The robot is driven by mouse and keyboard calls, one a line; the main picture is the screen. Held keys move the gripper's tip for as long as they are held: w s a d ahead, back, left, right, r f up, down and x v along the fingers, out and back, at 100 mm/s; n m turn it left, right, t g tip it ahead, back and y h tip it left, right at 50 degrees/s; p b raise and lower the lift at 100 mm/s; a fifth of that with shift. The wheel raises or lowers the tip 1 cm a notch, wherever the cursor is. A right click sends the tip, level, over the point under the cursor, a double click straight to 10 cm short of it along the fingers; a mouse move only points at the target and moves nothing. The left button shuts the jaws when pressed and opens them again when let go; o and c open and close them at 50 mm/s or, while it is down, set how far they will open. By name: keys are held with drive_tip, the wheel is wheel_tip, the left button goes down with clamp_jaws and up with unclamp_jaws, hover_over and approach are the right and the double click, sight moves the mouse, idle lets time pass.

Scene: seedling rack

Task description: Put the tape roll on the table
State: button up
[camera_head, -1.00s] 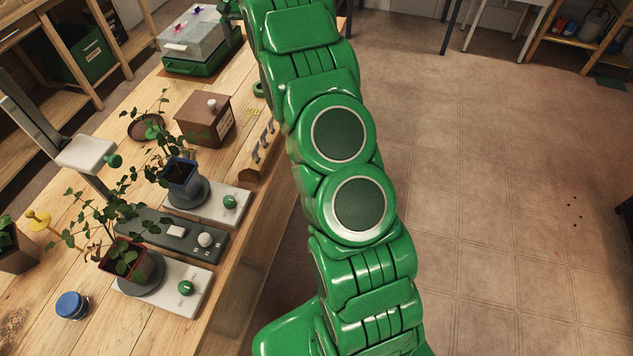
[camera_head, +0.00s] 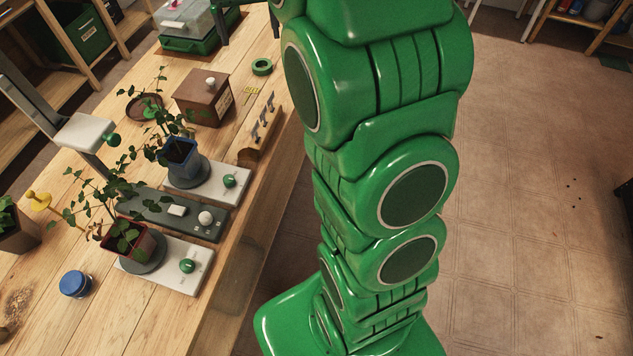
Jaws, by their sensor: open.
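A green ring, which looks like the tape roll (camera_head: 262,72), lies flat on the wooden table (camera_head: 62,318), near its far right part, behind the brown box. My gripper (camera_head: 249,36) shows only in part at the top edge. Its two dark fingers are spread apart with nothing seen between them. The fingers are above and beyond the green ring in the picture, apart from it. The rest of my gripper is cut off by the frame.
A brown box (camera_head: 203,99), a hook rack (camera_head: 262,128) and a green-based clear case (camera_head: 186,42) stand nearby. Potted seedlings (camera_head: 179,152) on white stands and a blue jar (camera_head: 75,284) are nearer. Bare table lies at the near left.

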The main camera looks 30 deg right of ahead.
drive_tip(key=s+a+f+n, duration=0.2)
drive_tip(key=s, duration=1.6)
drive_tip(key=s+a+f+n, duration=0.2)
drive_tip(key=s+f, duration=0.1)
drive_tip(key=s, duration=1.5)
drive_tip(key=shift+a+f+g, duration=0.2)
drive_tip(key=shift+g, duration=0.2)
